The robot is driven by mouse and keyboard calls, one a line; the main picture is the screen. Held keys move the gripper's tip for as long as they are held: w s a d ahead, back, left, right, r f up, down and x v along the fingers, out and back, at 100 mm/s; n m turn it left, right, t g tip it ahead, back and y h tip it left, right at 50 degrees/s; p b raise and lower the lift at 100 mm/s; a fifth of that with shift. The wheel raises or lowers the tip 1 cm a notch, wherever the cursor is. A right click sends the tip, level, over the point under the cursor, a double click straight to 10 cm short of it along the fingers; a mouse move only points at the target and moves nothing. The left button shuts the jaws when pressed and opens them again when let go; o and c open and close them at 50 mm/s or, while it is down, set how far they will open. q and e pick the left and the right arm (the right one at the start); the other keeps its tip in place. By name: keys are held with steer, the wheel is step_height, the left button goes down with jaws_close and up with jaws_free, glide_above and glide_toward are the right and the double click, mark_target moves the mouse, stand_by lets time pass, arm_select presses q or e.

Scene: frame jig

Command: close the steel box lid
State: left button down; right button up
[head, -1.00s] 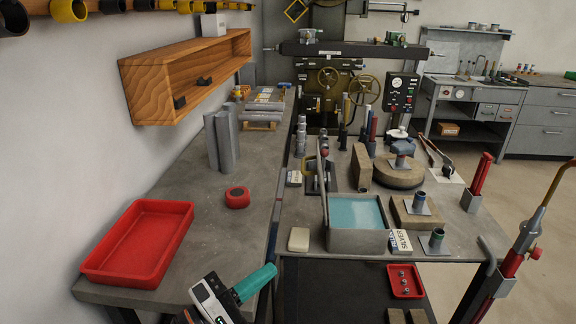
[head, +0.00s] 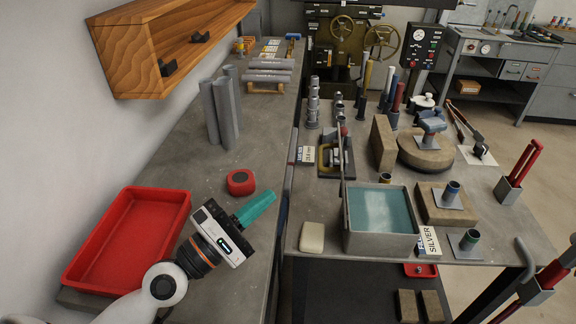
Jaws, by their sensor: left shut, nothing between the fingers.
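The steel box (head: 381,243) stands near the front edge of the right-hand table, with a pale teal surface inside. My left gripper (head: 272,196), with teal fingers, is shut and empty. It shows over the left bench, to the left of the box and apart from the lid. My right gripper is not in view.
A red tray (head: 128,240) and a red round object (head: 240,182) are on the left bench. A cream block (head: 312,237) lies left of the box, and a SILVER label (head: 429,240) is at its right. Stone blocks (head: 447,204) and small cups stand further right.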

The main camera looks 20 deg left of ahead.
arm_select(q)
steer(key=p+x, duration=0.6)
steer(key=x, duration=0.3)
steer(key=shift+w+d+r, duration=0.15)
steer(key=shift+d+r, duration=0.05)
steer(key=shift+d, duration=0.1)
